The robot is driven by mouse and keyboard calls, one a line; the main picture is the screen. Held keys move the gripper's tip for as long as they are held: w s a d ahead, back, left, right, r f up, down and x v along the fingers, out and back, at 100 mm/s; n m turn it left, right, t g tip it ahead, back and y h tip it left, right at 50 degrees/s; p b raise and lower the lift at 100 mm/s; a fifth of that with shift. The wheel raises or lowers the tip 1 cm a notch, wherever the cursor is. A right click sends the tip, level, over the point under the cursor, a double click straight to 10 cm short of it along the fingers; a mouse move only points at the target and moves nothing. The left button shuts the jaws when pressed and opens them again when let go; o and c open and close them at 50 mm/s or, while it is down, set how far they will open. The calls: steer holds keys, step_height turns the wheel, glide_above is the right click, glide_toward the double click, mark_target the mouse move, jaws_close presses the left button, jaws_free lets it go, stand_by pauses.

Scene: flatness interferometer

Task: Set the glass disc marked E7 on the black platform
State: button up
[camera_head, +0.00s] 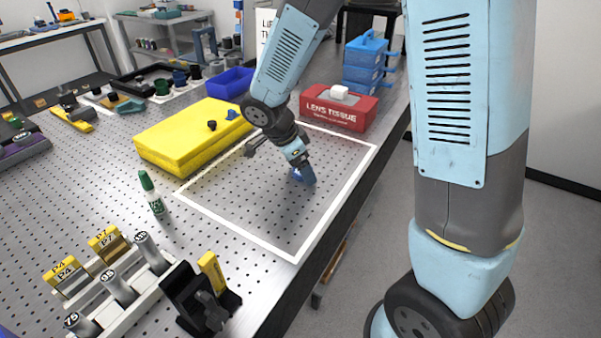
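My gripper (303,177) points down over the white-outlined area of the perforated bench, at or just above its surface. Its tip shows dark blue, and I cannot tell whether the fingers are apart or hold something. Two yellow tags stand at the lower left by a white rack; one (105,240) seems to end in 7, its first letter unclear, and the other (64,271) seems to read P-4. I cannot make out a glass disc there. A black fixture (190,297) with a yellow-topped piece stands at the front; I cannot tell if it is the black platform.
The white rack (130,287) holds several numbered grey cylinders. A yellow case (188,135), a blue bin (230,82) and a red lens tissue box (338,108) stand behind. The bench (262,206) inside the outline is mostly clear.

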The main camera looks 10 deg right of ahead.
steer(key=shift+c, duration=0.2)
steer(key=c, duration=1.2)
steer(key=shift+r, duration=0.1)
